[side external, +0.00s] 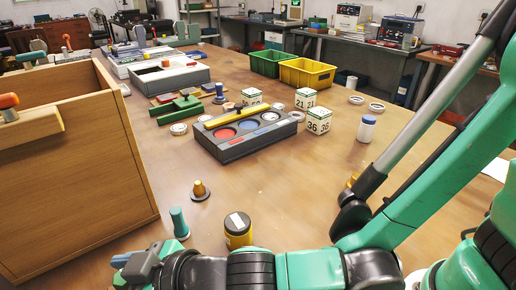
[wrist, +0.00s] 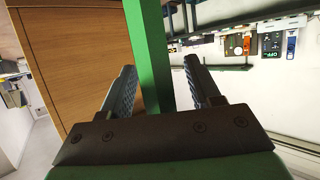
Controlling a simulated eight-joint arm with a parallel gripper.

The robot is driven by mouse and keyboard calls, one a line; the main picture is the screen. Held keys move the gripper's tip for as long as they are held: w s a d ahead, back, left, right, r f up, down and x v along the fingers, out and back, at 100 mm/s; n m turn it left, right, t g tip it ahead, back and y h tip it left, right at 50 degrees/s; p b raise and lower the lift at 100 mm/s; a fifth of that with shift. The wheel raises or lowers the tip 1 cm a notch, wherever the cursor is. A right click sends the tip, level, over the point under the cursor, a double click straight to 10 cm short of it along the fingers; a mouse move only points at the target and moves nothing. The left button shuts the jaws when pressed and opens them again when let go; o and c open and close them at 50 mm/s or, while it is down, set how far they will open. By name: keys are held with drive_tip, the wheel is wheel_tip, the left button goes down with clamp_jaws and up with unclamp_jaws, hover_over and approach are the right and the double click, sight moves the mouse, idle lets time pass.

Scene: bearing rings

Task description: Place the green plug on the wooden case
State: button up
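The green plug (side external: 179,222) is a teal-green peg standing upright on the table in the side view, just behind my gripper. My gripper (side external: 128,265) is low at the bottom left of that view, partly cut off by the edge and beside a small teal and blue part I cannot identify. In the wrist view my gripper's two fingers (wrist: 160,65) are apart. A bright green upright bar shows between or beyond them; I cannot tell what it is. The wooden case (side external: 85,180) is a large tan box at the left of the side view; its wood also shows in the wrist view (wrist: 70,55).
An orange plug (side external: 199,190) and a yellow-black jar (side external: 238,230) stand near my arm. A grey case with coloured recesses (side external: 245,133), white number cubes (side external: 318,121) and yellow (side external: 307,72) and green (side external: 271,63) bins lie farther back. The table's middle front is mostly clear.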

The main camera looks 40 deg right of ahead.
drive_tip(key=shift+r, duration=0.1)
drive_tip(key=shift+s+d+r, duration=0.15)
drive_tip(key=shift+s+d, duration=0.05)
drive_tip(key=v, duration=1.1)
drive_tip(key=w+d+f+m+h, duration=0.1)
drive_tip(key=w+d+m+h, duration=0.55)
drive_tip(key=d, duration=0.65)
drive_tip(key=d+f+m+g+h, duration=0.1)
drive_tip(key=d+m+g+h, duration=0.1)
drive_tip(key=d, duration=1)
drive_tip(key=shift+d+g+h, duration=0.3)
drive_tip(key=shift+h, duration=0.25)
